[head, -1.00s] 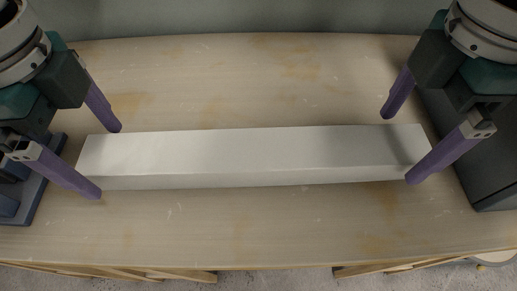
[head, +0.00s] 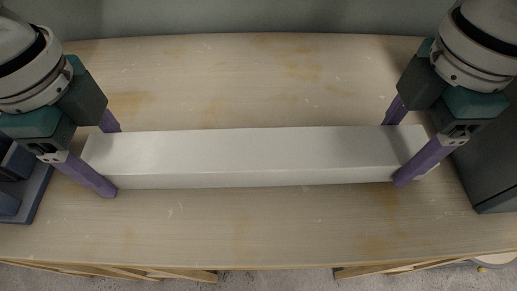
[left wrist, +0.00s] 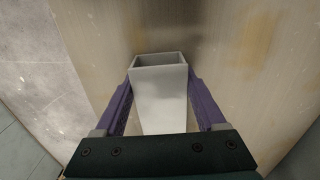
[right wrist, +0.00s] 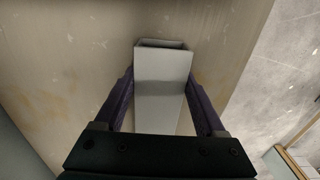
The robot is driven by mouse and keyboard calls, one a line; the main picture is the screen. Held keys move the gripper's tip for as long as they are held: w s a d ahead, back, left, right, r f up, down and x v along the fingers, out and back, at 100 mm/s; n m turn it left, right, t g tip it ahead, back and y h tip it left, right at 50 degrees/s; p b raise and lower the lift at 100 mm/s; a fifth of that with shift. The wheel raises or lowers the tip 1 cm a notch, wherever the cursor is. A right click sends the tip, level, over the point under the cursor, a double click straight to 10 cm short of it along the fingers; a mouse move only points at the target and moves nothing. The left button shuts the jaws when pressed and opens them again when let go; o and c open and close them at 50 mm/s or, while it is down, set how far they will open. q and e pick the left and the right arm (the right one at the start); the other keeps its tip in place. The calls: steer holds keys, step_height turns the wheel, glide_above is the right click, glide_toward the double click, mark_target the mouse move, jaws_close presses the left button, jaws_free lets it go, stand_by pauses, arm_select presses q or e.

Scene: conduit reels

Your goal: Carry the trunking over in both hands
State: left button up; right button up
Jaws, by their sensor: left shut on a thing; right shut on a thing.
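The trunking (head: 255,157) is a long white hollow bar lying across the wooden table in the head view. My left gripper (head: 113,160) is shut on it near its left end, one purple finger on each long side. My right gripper (head: 394,150) is shut on it near its right end in the same way. The trunking's open end shows between the fingers in the left wrist view (left wrist: 160,95) and in the right wrist view (right wrist: 162,75). I cannot tell whether it is lifted off the table.
The wooden table (head: 240,225) is clear in front of and behind the trunking. A dark blue-grey object (head: 30,195) stands at the left edge. A dark grey box (head: 490,165) stands at the right edge. A grey floor (head: 280,280) shows below the front edge.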

arm_select(q)
jaws_close()
arm_select(e)
jaws_close()
